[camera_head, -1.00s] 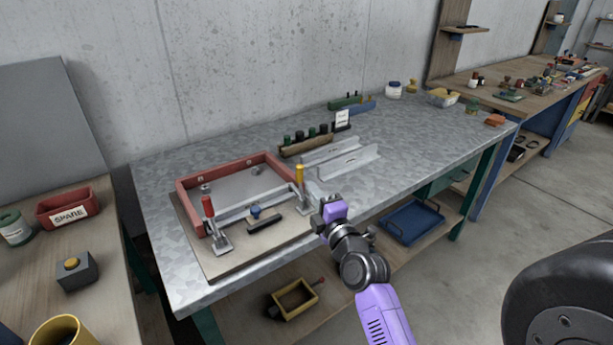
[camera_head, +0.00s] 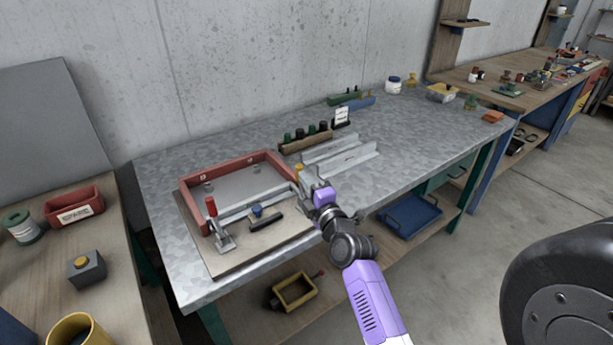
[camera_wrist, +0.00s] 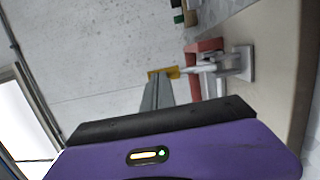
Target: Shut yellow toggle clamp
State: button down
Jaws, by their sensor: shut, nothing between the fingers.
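The yellow toggle clamp stands at the right front corner of the red frame (camera_head: 268,160). In the head view only the top of its yellow handle (camera_head: 299,168) shows; my gripper (camera_head: 308,182) hides the rest. In the wrist view the yellow handle (camera_wrist: 165,72) lies across the tips of my gripper (camera_wrist: 157,80), and its metal base (camera_wrist: 243,62) is to the right. My gripper is shut and empty, right at the handle; I cannot tell whether it touches. The handle looked upright a second ago; its tilt now is unclear.
A red-handled toggle clamp (camera_head: 213,215) stands upright at the left front corner of the frame. A blue-knobbed part (camera_head: 256,211) and a black bar (camera_head: 266,222) lie between the clamps. Metal angle profiles (camera_head: 340,158) lie behind right. The right tabletop (camera_head: 420,130) is mostly clear.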

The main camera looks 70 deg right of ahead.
jog(key=shift+w+d+r+g+y+p, duration=0.1)
jog(key=shift+w+d+g+y+p, duration=0.2)
jog(key=shift+w+p, duration=0.3)
jog(key=shift+d+b, duration=0.1)
jog(key=shift+b, duration=0.2)
